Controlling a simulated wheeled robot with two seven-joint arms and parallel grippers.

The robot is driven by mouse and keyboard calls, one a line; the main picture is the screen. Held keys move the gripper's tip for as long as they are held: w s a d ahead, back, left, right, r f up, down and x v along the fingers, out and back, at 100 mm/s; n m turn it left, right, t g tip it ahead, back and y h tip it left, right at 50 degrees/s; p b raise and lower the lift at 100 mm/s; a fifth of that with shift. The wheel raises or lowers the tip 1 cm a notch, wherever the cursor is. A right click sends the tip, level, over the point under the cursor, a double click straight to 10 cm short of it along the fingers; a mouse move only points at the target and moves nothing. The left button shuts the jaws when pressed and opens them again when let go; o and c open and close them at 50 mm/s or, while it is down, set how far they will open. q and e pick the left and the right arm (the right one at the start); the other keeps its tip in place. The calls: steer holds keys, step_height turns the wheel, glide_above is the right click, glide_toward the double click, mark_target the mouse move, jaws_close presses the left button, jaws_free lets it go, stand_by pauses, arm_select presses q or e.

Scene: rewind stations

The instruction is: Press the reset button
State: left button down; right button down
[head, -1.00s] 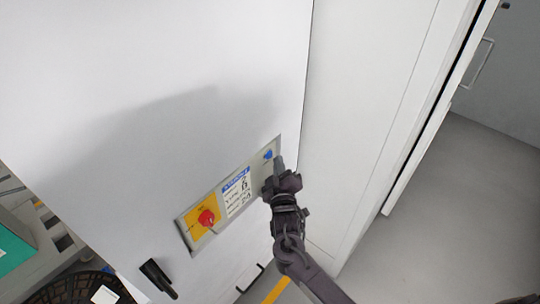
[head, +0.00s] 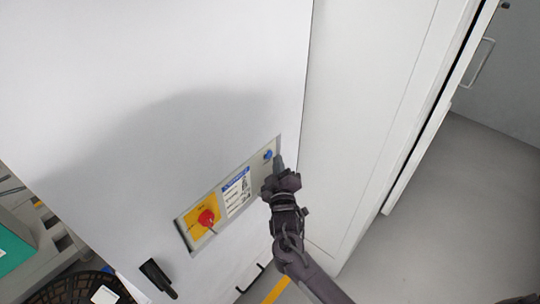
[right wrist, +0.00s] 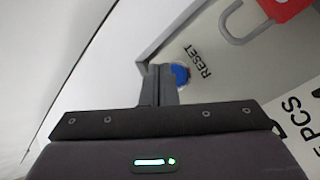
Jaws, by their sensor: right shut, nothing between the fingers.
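The blue reset button (head: 267,155) sits near the upper right end of a grey control panel (head: 262,170) on the white cabinet. In the right wrist view the button (right wrist: 180,74) shows beside the printed word RESET, partly hidden behind my fingers. My right gripper (head: 279,161) is shut and empty, its fingertips just beside the button in the head view. In the right wrist view the shut fingers (right wrist: 159,84) point toward the button's left side. I cannot tell whether they touch it. My left gripper is not in view.
A red knob (head: 206,217) on a yellow plate and a blue-headed label (head: 236,193) share the panel. A black handle (head: 158,278) is at lower left. Grey floor (head: 450,200) is clear at right.

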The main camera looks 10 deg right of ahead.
steer(key=shift+w+a, duration=0.2)
steer(key=shift+w, duration=0.05)
steer(key=shift+w+a, duration=0.25)
steer(key=shift+w, duration=0.05)
stand_by(0.7)
steer(key=shift+s, duration=0.1)
steer(key=shift+s+d+p, duration=0.35)
steer(key=shift+s+d, duration=0.15)
steer(key=shift+s, duration=0.05)
steer(key=s+d+p, duration=0.1)
steer(key=s, duration=0.1)
steer(key=s+d+p, duration=0.2)
stand_by(0.6)
stand_by(0.7)
